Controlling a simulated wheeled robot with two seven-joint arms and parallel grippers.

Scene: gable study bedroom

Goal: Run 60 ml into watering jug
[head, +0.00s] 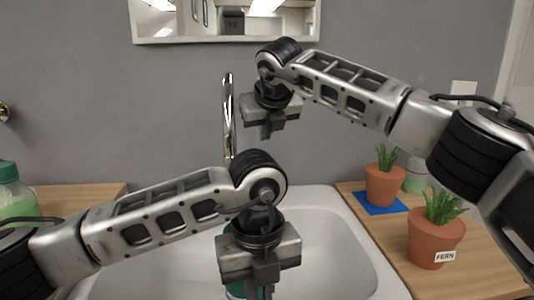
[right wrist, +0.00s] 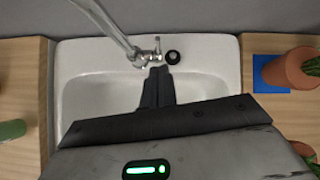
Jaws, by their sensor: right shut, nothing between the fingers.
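A green vessel, probably the watering jug (head: 235,289), stands low in the sink (head: 335,245), mostly hidden behind my left gripper (head: 262,290). The left fingers run to the bottom edge of the head view, and I cannot tell whether they grip it. The chrome tap (head: 228,115) rises at the back of the sink; I see no water stream. My right gripper (head: 267,133) is shut and empty, in front of and right of the spout in the head view. In the right wrist view its fingertips (right wrist: 157,72) appear just below the tap's small lever (right wrist: 157,46); contact is unclear.
Wooden counters flank the sink. On the right one, a potted plant (head: 383,184) stands on a blue mat (head: 377,207), and a pot labelled FERN (head: 435,242) stands nearer. A green-capped bottle (head: 12,195) stands left. A mirror (head: 225,22) hangs above the tap.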

